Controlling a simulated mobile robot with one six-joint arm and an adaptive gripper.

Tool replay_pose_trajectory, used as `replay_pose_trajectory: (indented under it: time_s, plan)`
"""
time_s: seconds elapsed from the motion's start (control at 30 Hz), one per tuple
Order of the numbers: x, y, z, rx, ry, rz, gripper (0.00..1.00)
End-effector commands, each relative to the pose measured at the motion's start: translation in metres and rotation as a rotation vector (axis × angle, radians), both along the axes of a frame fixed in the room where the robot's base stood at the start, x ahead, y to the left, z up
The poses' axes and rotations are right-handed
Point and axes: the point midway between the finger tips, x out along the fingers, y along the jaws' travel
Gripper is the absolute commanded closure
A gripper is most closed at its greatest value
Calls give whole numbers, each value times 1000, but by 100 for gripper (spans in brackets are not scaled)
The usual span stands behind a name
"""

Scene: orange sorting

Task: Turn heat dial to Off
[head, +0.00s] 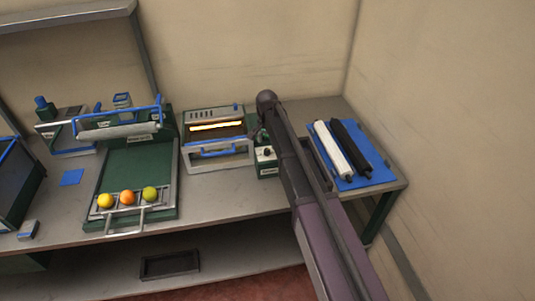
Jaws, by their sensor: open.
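A small green control box (266,171) with a white face stands on the bench, just right of the heater. A dark round dial (267,153) sits on its white face; the pointer's setting is too small to read. The heater (217,162) is a grey and green unit with a blue handle, and its element (216,126) glows orange-yellow. My arm reaches in from the lower right, and its dark end stands above and behind the control box. My gripper (262,137) is small and dark here, near the top of the box, partly hidden by my arm. I cannot tell whether it touches the box.
A green tray (136,168) left of the heater holds a yellow, an orange and a green fruit at its front. A blue mat (377,176) with a white and a black roll lies on the right. Walls close off the back and right.

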Motion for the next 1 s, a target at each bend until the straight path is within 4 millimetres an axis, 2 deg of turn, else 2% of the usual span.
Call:
replay_pose_trajectory:
  time_s: [0.03, 0.4, 1.0]
  plan:
    - [0, 0, -8, 0, 0, 0, 25]
    - [0, 0, -32, 0, 0, 0, 25]
    - [0, -1, -38, 0, 0, -1, 25]
